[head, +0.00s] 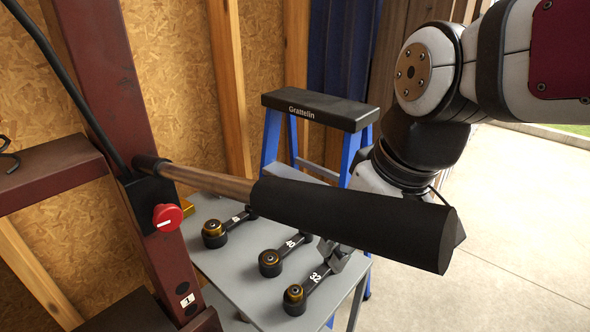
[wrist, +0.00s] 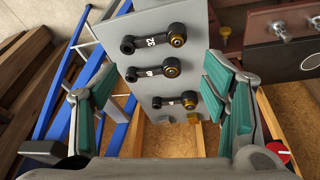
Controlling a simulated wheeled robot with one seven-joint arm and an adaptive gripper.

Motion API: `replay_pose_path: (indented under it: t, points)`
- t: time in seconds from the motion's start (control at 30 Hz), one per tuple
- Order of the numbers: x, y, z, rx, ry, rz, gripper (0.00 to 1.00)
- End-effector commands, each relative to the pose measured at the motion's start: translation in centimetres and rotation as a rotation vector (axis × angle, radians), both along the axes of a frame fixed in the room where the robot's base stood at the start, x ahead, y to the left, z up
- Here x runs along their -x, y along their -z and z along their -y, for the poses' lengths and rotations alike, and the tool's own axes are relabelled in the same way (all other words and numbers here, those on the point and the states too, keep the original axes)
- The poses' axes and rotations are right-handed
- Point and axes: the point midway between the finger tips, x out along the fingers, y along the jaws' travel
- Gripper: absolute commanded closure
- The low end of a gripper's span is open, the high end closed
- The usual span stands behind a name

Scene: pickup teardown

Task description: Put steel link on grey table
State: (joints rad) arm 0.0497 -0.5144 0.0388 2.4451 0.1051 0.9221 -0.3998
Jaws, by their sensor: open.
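Three dark links with round bushed ends lie on the grey table (head: 222,265). One is marked 32 (head: 315,280), one 40 (head: 290,246), and the third (head: 235,221) has a mark too small to read. I cannot tell which is the steel link. In the wrist view the links marked 32 (wrist: 153,41) and 40 (wrist: 152,71) and the third link (wrist: 175,102) lie beyond my gripper (wrist: 158,108). Its green-padded fingers are open and wide apart, with nothing between them. In the head view my gripper (head: 334,256) is close to the link marked 32, partly hidden by a black padded bar.
The black padded bar (head: 350,218) crosses above the table from a maroon post (head: 105,100) with a red knob (head: 167,217). A blue stepladder (head: 318,108) stands behind the table. A small yellow piece (head: 188,205) sits at the table's far left. Open concrete floor lies right.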

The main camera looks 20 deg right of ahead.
Motion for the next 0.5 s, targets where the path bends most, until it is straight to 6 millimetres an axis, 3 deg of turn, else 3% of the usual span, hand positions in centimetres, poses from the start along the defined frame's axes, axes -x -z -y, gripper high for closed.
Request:
replay_pose_path:
  t: [0.1, 0.2, 0.5]
  points:
    - [2.9, -0.6, 0.9, -0.014, 0.155, 0.037, 0.32]
    - [4.4, -0.6, 1.6, -0.029, 0.252, 0.055, 0.32]
    - [5.5, -0.6, 2.0, -0.043, 0.333, 0.067, 0.32]
